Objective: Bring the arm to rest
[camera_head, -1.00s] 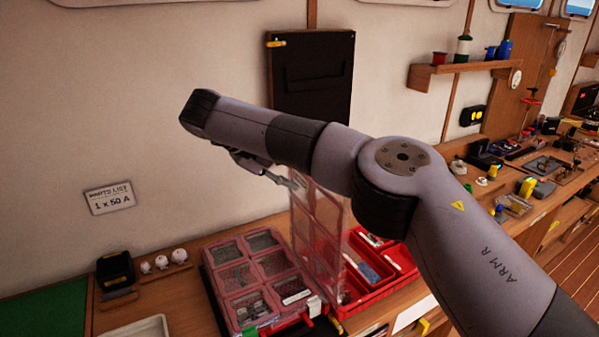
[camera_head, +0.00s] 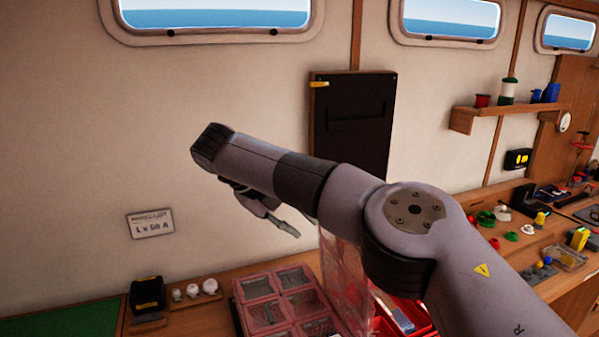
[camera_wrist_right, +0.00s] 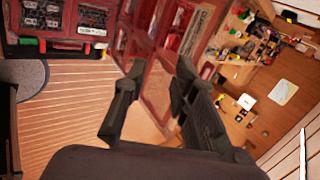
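My right arm (camera_head: 335,195) reaches across the head view from the lower right, its wrist end at the middle left. My right gripper (camera_head: 283,222) hangs under the wrist, above the workbench and in front of the wall. In the right wrist view, the two dark fingers of the gripper (camera_wrist_right: 160,72) stand apart with nothing held between them. Behind them is the red organiser box's raised clear lid (camera_wrist_right: 152,22). My left gripper is in no view.
The open organiser box (camera_head: 240,294) stands on the bench, partly hidden by my arm. A black wall panel (camera_head: 350,110) hangs behind the arm. A shelf (camera_head: 510,112) with spools is at right. The wooden floor (camera_wrist_right: 75,110) is clear in the wrist view.

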